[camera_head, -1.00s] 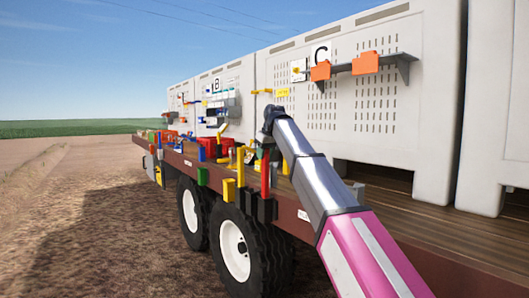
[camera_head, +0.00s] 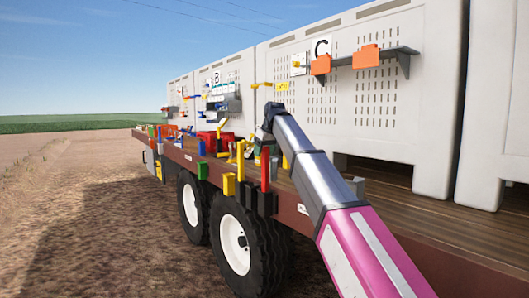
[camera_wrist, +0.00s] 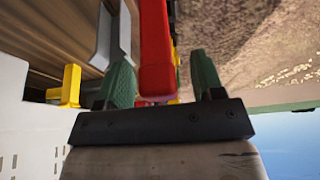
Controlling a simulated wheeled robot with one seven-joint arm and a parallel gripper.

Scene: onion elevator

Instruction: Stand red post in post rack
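The red post (camera_head: 265,170) stands upright in a black post rack (camera_head: 266,203) on the side edge of the trailer bed. In the wrist view the red post (camera_wrist: 156,50) runs away from my gripper (camera_wrist: 163,82), with its near end between the two green fingers. The fingers are spread. A clear gap shows between the post and the right finger; the left finger is close to the post, and I cannot tell if it touches. In the head view my gripper is mostly hidden beyond the end of my arm. The post's lower end is hidden in the rack.
A yellow post (camera_head: 240,160) in a yellow holder (camera_head: 229,184) and a green holder (camera_head: 202,170) stand left along the edge. Red crates (camera_head: 208,140) lie farther back. White panelled bins (camera_head: 370,100) with an orange-blocked shelf (camera_head: 392,52) wall the far side.

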